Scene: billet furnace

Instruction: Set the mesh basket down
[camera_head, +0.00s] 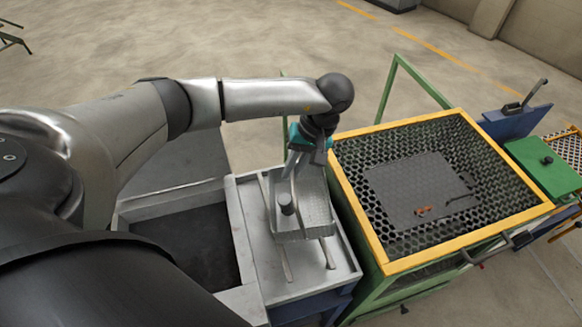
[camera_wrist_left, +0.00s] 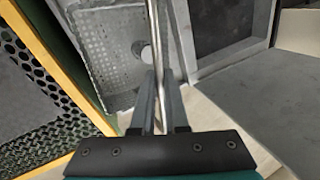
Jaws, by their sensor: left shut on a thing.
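The mesh basket (camera_head: 317,205) is a grey perforated metal tray with a small grey cylinder (camera_head: 286,204) in it. It is at or over the pale metal bench top (camera_head: 342,268); I cannot tell if it touches. My left gripper (camera_head: 295,165) is above the basket, pointing down. In the left wrist view the left gripper (camera_wrist_left: 161,118) is shut on a thin metal bar, which looks like the basket's handle. The basket (camera_wrist_left: 110,30) and the cylinder (camera_wrist_left: 140,48) lie beyond the fingers there. The right gripper is not in view.
A green-framed bin with yellow rim (camera_head: 362,190) and perforated walls stands close to the right of the basket. A dark-floored open tank (camera_head: 190,240) is to the left. Rails (camera_head: 284,262) show on the bench front. A green-lidded box (camera_head: 545,160) is at the far right.

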